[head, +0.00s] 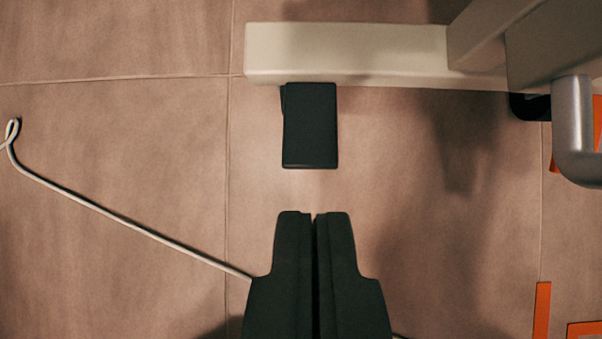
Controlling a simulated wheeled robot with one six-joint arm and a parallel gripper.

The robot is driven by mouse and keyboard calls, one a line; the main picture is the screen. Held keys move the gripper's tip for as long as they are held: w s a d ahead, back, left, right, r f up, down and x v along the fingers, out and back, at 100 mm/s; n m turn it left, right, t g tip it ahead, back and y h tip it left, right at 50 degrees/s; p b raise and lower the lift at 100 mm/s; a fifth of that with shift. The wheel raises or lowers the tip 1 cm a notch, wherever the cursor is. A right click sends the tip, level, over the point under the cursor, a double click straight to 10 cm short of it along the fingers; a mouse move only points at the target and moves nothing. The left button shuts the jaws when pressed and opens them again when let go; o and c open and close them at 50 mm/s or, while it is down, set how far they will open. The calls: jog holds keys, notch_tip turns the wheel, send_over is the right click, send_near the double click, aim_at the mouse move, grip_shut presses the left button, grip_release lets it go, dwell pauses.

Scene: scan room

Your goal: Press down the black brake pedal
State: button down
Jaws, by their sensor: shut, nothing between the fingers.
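The black brake pedal (310,126) is a flat dark rectangle at the upper middle of the head view. It sticks out toward me from under a cream-white beam (345,52). My gripper (315,214) is black and comes in from the bottom middle of the view. Its two fingers lie side by side, shut, with only a thin dark line between them and nothing held. In the picture the fingertips are below the pedal, with a strip of floor showing between. I cannot tell the height of the fingertips against the pedal.
A grey metal tube (573,130) and pale frame parts stand at the upper right. A white cable (120,220) runs across the tiled floor on the left and passes behind my gripper. Orange strips (541,310) mark the floor at lower right. The floor around the pedal is clear.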

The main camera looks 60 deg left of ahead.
dwell(0.3)
send_over(310, 167)
jog(key=w, duration=0.1)
jog(key=f, duration=0.9)
jog(key=shift+w+a, duration=0.1)
jog(key=shift+a, duration=0.1)
jog(key=shift+s+d+f, duration=0.1)
jog(key=shift+s+f, duration=0.05)
jog(key=shift+f, duration=0.35)
jog(key=shift+s+f, duration=0.15)
jog(key=shift+f, duration=0.3)
jog(key=shift+s+f, duration=0.15)
jog(key=shift+f, duration=0.6)
jog(key=shift+s+f, duration=0.15)
jog(key=shift+s+d+f, duration=0.1)
jog(key=shift+s+f, duration=0.1)
jog(key=shift+f, duration=0.25)
jog(key=shift+s+d+f, duration=0.1)
jog(key=shift+s+f, duration=0.1)
jog(key=shift+f, duration=0.25)
jog(key=shift+r, duration=0.2)
jog(key=shift+r, duration=0.65)
